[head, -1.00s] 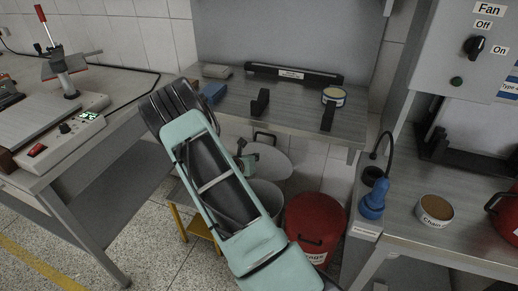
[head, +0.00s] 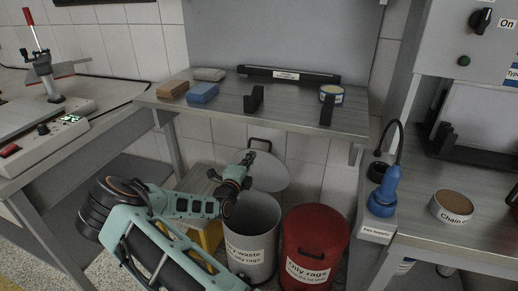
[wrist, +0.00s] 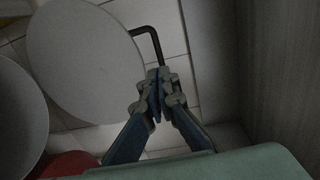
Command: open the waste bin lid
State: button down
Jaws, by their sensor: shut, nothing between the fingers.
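The pale grey waste bin (head: 252,235) stands under the bench, its label partly readable as "waste" and "rags". Its mouth is uncovered. Its round light lid (head: 272,174) is raised and tilted up behind the rim, with a black handle (head: 262,142) at its top edge. My gripper (head: 248,158) is shut and empty, beside the lid's upper left edge. In the wrist view, my fingertips (wrist: 158,75) are together just below the end of the black handle (wrist: 147,32). The lid (wrist: 85,60) fills the left there. Whether the fingers touch the handle is unclear.
A red bin (head: 315,240) labelled "Oily rags" stands right of the grey bin, its lid shut. A yellow step stool (head: 208,236) stands to the left. The bench (head: 225,115) overhangs behind, with sponges and black brackets on it. A blue tool (head: 384,190) stands at right.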

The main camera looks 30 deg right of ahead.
jog(key=b+x, duration=0.2)
jog(key=x, duration=0.7)
jog(key=shift+f, duration=0.1)
jog(key=shift+d, duration=0.1)
jog(key=shift+w+d+r+g+p, duration=0.25)
jog(key=shift+d+g+p, duration=0.05)
jog(key=shift+d+p, duration=0.1)
jog(key=w+d+y+p, duration=0.1)
jog(key=w+d+p, duration=0.1)
jog(key=w+d, duration=0.2)
jog(key=shift+w+d+g, duration=0.25)
jog(key=shift+d+g, duration=0.05)
jog(key=shift+d, duration=0.2)
jog(key=shift+f, duration=0.1)
jog(key=p, duration=0.5)
send_near(262, 141)
jog(key=shift+w+d+r, duration=0.1)
jog(key=shift+w+r, duration=0.05)
jog(key=shift+r, duration=0.45)
jog(key=shift+w+d+r, duration=0.15)
jog(key=shift+r, duration=0.5)
